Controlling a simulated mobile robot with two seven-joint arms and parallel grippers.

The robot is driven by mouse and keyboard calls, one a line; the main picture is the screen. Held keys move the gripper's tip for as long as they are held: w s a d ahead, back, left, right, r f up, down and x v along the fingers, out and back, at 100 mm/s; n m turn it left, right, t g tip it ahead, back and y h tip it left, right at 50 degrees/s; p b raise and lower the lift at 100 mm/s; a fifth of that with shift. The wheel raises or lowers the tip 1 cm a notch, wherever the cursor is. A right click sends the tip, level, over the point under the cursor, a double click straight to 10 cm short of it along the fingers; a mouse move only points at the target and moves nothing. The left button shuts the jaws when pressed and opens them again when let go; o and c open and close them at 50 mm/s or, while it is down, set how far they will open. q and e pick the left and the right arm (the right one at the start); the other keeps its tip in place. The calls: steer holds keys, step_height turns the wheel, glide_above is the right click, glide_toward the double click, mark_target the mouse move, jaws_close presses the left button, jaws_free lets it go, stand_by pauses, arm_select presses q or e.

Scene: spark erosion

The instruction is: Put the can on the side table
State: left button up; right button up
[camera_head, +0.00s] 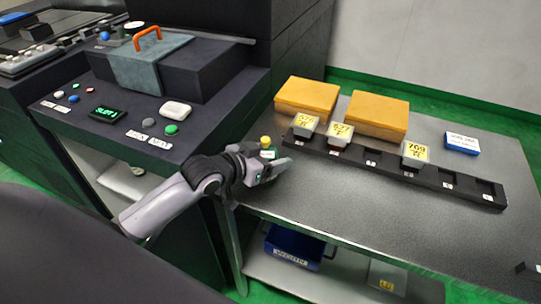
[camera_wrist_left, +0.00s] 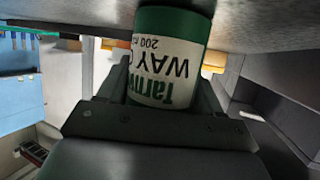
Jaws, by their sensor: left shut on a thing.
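The can (camera_head: 268,148), green with a yellow top, stands upright at the left edge of the grey side table (camera_head: 350,205). My left gripper (camera_head: 266,166) is shut on it, and the fingers hide much of its body in the head view. In the left wrist view the can (camera_wrist_left: 170,55) sits between the fingers, with its white and green label upside down. Its end meets the grey surface at the top of that view; I cannot tell whether it rests on it. My right gripper is not seen.
A dark slotted rail (camera_head: 375,160) holding several labelled blocks crosses the table. Behind it lie two orange blocks (camera_head: 307,96) (camera_head: 377,115); a blue-white box (camera_head: 462,143) is at right. A dark machine (camera_head: 170,80) adjoins at left. A blue bin (camera_head: 292,246) sits below.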

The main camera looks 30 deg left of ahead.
arm_select(q)
steer(key=o, duration=1.2)
steer(key=shift+o, duration=0.2)
steer(key=shift+s+r, duration=0.1)
steer(key=shift+r, duration=0.05)
steer(key=v, duration=1.1)
steer(key=shift+s+a+r+p, duration=0.15)
steer(key=shift+s+a+p, duration=0.05)
steer(key=shift+s+p, duration=0.15)
steer(key=s+d+f+n+g+y, duration=0.1)
steer(key=s+d+f+g+y, duration=0.1)
steer(key=s+f+g, duration=0.55)
steer(key=s+d+f+n+g+y, duration=0.15)
steer(key=s+f, duration=0.25)
steer(key=s, duration=0.6)
steer(key=w+d+f+m+t+h+p, duration=0.1)
steer(key=w+d+f+t, duration=0.2)
steer(key=w+f+t, duration=0.2)
steer(key=shift+w+d+f+t, duration=0.25)
steer(key=shift+f+t, duration=0.55)
steer(key=shift+f, duration=0.6)
